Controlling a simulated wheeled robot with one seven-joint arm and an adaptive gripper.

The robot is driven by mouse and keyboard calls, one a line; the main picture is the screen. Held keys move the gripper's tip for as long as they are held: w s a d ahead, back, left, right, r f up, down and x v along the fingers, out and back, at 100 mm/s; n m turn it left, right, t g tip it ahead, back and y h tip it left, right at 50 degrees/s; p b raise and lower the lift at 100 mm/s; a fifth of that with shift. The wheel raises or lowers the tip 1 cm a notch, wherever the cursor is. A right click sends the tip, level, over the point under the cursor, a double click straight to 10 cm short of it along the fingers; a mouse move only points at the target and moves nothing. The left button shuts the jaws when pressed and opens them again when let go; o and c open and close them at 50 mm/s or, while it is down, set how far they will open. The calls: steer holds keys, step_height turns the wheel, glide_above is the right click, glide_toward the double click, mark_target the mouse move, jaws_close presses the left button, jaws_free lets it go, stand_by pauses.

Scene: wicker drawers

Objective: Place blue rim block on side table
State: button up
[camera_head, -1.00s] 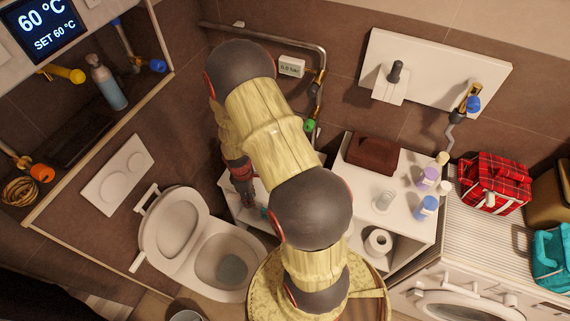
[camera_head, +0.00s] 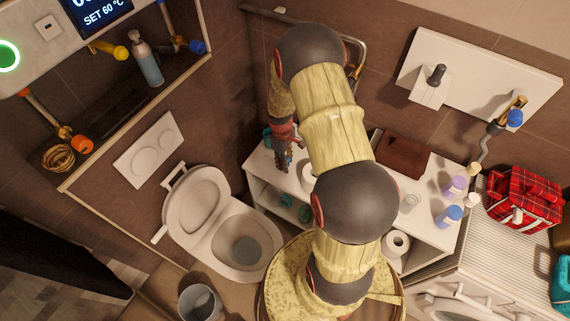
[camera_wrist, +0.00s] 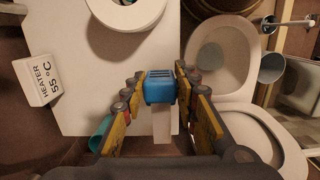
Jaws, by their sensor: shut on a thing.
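The blue rim block (camera_wrist: 160,87), a blue ridged body with a white strip hanging off it, is between the two fingers of my gripper (camera_wrist: 161,84) in the wrist view. My gripper is shut on it. In the head view my gripper (camera_head: 284,160) points down over the left part of the white side table (camera_head: 262,164), right of the toilet. The block is not clear there. The white tabletop (camera_wrist: 90,75) lies below the block in the wrist view; the block's height above it is hard to tell.
A round white item (camera_wrist: 125,14) stands on the tabletop. A teal object (camera_wrist: 100,135) is partly hidden by the left finger. A white heater display (camera_wrist: 37,80) is at left. The open toilet (camera_head: 222,235) and a grey bin (camera_head: 199,303) are left of the table in the head view.

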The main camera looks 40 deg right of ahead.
steer(key=w+f, duration=0.1)
steer(key=f, duration=0.1)
steer(key=w+d+f, duration=0.1)
steer(key=w+d+f+b, duration=0.1)
steer(key=w+f, duration=0.1)
steer(key=shift+w+d+f, duration=0.1)
steer(key=shift+d+f, duration=0.05)
steer(key=shift+f, duration=0.15)
steer(key=shift+w+d+f, duration=0.1)
steer(key=shift+f, duration=0.25)
steer(key=shift+f+b, duration=0.45)
steer(key=shift+f, duration=0.9)
steer(key=shift+f, duration=0.2)
steer(key=o, duration=1.2)
steer(key=shift+c, duration=0.2)
steer(key=shift+r, duration=0.15)
